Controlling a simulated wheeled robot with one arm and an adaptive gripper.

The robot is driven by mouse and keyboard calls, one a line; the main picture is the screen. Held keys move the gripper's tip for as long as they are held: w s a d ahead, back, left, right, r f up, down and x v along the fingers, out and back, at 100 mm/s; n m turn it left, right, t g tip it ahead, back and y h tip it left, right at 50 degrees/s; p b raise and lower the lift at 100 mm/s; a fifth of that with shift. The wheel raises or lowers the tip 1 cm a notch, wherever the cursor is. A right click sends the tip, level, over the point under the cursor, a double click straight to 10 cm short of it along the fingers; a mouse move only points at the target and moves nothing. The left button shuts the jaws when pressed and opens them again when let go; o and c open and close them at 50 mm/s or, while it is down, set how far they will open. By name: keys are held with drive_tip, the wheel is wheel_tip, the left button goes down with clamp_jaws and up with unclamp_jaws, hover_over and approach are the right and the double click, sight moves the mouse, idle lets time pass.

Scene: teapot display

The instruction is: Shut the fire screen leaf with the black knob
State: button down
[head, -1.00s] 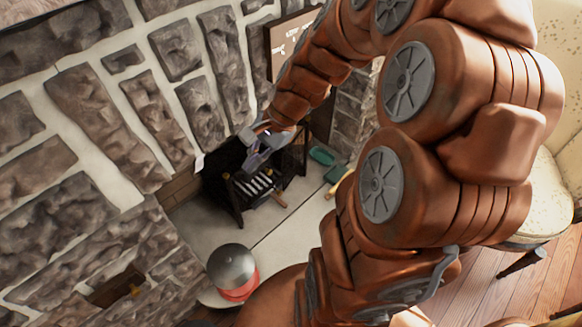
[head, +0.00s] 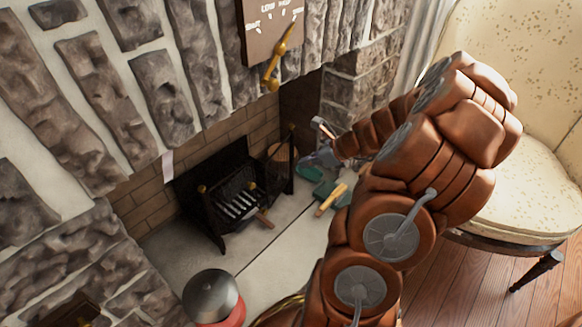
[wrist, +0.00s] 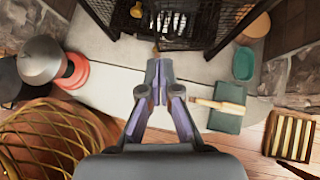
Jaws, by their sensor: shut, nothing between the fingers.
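The black mesh fire screen stands open on the hearth. Its left leaf (head: 200,215) has a brass knob (head: 201,188) and angles toward the front. Its right leaf (head: 284,172) also angles outward, with a small dark knob (head: 292,127) at its top. In the wrist view the leaves show at the top, the left one (wrist: 103,14) and the right one (wrist: 238,20); I cannot make out the black knob there. My gripper (head: 308,161) is shut and empty, to the right of the right leaf in the head view. Its fingers (wrist: 158,68) show before the screen in the wrist view.
A grate lies behind the screen. Right of it are a green dish (wrist: 242,63) and a teal slab (wrist: 225,118) with a brush. A grey-domed red object (head: 212,297) and a wicker basket (wrist: 50,145) stand left. A crate (wrist: 290,136) and armchair (head: 500,120) are right.

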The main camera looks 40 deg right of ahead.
sight(268, 168)
drive_tip(key=b+x, duration=0.1)
drive_tip(key=x, duration=0.2)
drive_tip(key=r+b+x, duration=0.1)
drive_tip(key=b+x, duration=0.1)
drive_tip(key=x, duration=0.2)
drive_tip(key=w+b+x, duration=0.1)
drive_tip(key=b+x, duration=0.1)
drive_tip(key=x, duration=0.2)
drive_tip(key=shift+w+a+r, duration=0.1)
drive_tip(key=shift+w+a, duration=0.05)
drive_tip(key=shift+a, duration=0.1)
drive_tip(key=shift+w+a+r, duration=0.15)
drive_tip(key=shift+w+a, duration=0.15)
drive_tip(key=shift+w, duration=0.3)
